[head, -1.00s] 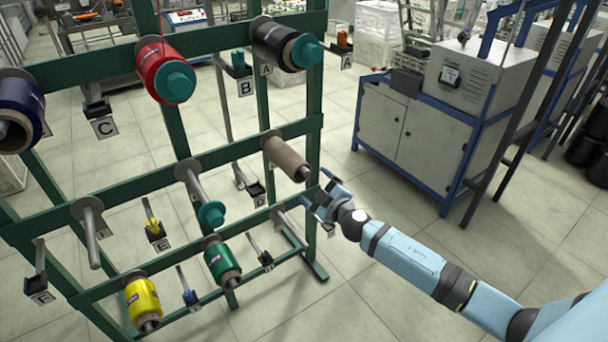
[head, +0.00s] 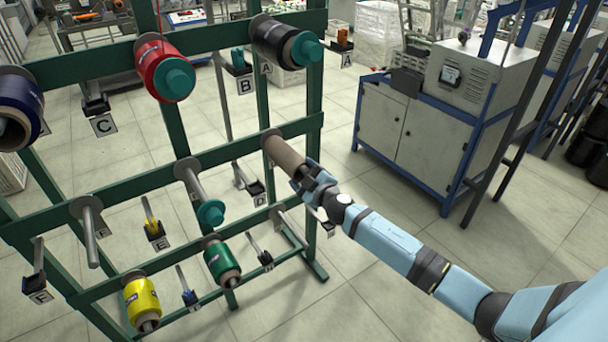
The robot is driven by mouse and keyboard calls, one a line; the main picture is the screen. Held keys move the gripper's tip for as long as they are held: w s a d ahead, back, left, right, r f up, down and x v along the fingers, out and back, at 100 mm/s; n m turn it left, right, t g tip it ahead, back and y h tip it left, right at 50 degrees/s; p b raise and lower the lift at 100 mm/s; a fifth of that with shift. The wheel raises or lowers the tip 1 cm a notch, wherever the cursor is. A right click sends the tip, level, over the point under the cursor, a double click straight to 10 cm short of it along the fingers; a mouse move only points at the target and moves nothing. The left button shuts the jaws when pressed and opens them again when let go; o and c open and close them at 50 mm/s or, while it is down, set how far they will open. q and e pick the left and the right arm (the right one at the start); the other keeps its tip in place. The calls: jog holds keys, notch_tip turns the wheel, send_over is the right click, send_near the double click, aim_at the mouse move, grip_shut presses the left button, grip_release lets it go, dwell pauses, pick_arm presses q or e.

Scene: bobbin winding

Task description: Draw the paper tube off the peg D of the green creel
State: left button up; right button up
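The bare brown paper tube (head: 284,153) sits on a peg at the right end of the middle rail of the green creel (head: 222,148). Its back end is against a grey disc. My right gripper (head: 306,178) is at the front end of this tube, with its fingers to either side of that end. The fingers hide the tube's tip, and I cannot tell whether they press on it. A small letter tag (head: 256,189), seemingly D, hangs below and left of the tube. My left gripper is not in view.
Above the tube is a black bobbin (head: 286,42) with a teal cap. A red bobbin (head: 165,71), a blue one (head: 17,108), a green one (head: 221,262) and a yellow one (head: 142,304) sit on other pegs. A grey cabinet (head: 408,138) stands right; floor between is clear.

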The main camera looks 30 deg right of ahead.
jog(key=shift+r, duration=0.3)
jog(key=shift+s, duration=0.1)
jog(key=shift+s+f+p, duration=0.1)
jog(key=shift+s+p, duration=0.2)
jog(key=s+d, duration=0.1)
jog(key=s, duration=1.1)
jog(key=shift+p, duration=0.35)
jog(key=shift+s, duration=0.15)
jog(key=s, duration=0.9)
jog(key=shift+s+d, duration=0.3)
jog(key=shift+d, duration=0.1)
